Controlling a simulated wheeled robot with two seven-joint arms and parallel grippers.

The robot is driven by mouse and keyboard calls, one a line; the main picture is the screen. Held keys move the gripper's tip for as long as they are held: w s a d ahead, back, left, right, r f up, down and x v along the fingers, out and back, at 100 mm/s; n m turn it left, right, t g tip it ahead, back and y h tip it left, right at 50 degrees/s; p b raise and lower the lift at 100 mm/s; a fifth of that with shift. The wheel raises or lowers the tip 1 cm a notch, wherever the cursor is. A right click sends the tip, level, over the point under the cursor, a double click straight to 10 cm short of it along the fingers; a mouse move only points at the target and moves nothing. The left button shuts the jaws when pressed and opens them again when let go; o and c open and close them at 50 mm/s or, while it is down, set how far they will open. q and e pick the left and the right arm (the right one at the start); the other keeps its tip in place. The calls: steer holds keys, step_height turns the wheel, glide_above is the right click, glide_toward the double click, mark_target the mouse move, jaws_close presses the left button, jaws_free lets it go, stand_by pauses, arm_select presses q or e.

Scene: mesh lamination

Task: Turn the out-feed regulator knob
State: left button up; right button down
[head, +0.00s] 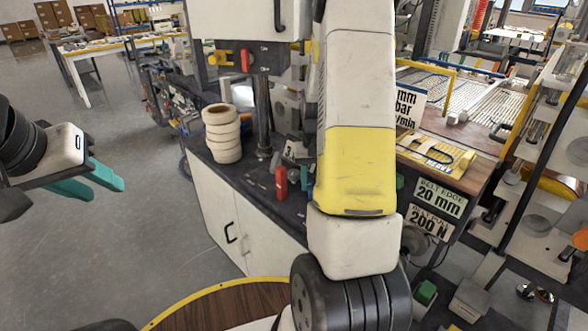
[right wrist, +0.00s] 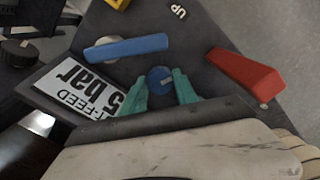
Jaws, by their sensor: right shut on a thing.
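The out-feed regulator knob (right wrist: 160,80) is a small round blue knob, seen in the right wrist view next to a white label (right wrist: 82,90) reading "-FEED 5 bar". My right gripper (right wrist: 160,88) has its two teal fingers on either side of the knob and is shut on it.
A blue lever (right wrist: 125,48) and a red lever (right wrist: 245,73) stand close to the knob on the dark panel. In the head view, white rolls (head: 222,135) are stacked on the dark bench top, near a red bottle-like item (head: 281,183). The floor (head: 120,250) at left is clear.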

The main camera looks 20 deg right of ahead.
stand_by(0.4)
steer(key=c, duration=0.9)
jaws_free()
steer(key=shift+c, duration=0.2)
step_height(320, 180, up, 8)
steer(key=shift+f, duration=0.1)
steer(key=s+a+r+n+t+y, duration=0.1)
steer(key=s+a+r+t, duration=0.1)
steer(key=s+a+r, duration=0.4)
steer(key=s+a+r+n+t, duration=0.1)
steer(key=s+a+r+t, duration=0.1)
steer(key=a+r, duration=0.4)
steer(key=s+a+r+n+t+y, duration=0.1)
steer(key=s+a+r, duration=0.3)
steer(key=s, duration=0.5)
steer(key=shift+s+a+r+t, duration=0.4)
steer(key=shift+r+t, duration=0.2)
steer(key=shift+r, duration=0.05)
